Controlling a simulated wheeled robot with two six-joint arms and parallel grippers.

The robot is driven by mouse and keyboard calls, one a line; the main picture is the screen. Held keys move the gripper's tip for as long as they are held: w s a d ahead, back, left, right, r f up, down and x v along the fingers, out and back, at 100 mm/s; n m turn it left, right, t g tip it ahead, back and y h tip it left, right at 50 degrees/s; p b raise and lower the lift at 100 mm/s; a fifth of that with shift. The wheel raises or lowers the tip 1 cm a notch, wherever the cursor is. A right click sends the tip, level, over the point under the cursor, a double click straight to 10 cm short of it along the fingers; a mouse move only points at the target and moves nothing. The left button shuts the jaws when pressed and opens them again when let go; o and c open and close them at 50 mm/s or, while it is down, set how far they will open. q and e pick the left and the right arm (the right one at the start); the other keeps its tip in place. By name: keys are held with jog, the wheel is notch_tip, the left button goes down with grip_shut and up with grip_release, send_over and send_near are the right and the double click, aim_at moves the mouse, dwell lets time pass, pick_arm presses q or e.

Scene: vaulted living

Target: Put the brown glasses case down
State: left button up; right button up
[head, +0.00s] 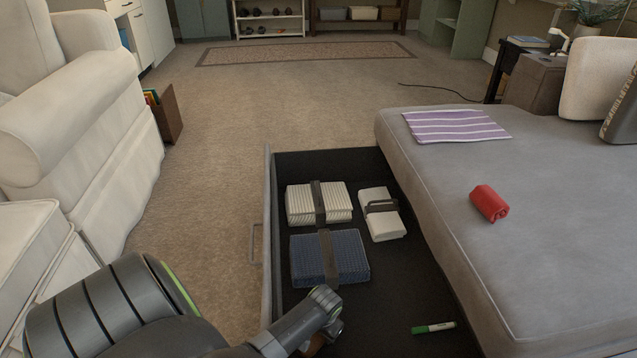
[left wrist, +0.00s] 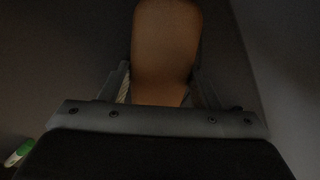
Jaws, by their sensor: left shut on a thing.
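The brown glasses case (left wrist: 165,50) is between the fingers of my left gripper (left wrist: 163,90) in the left wrist view, with its rounded end pointing away. The gripper is shut on it. In the head view my left gripper (head: 322,330) reaches into the near part of the open dark drawer (head: 385,285). Only a small brown bit of the case shows there, behind the wrist. I cannot tell whether the case touches the drawer floor. My right gripper is not in view.
The drawer holds a striped bundle (head: 301,205), a blue bundle (head: 300,262), a white bundle (head: 378,222) and a green-white marker (head: 433,327). A red roll (head: 489,203) and a striped cloth (head: 456,126) lie on the grey couch (head: 560,240). Drawer floor around the marker is clear.

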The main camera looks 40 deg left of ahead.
pick_arm(q)
jog(key=shift+f, duration=0.15)
jog(key=o, duration=1.1)
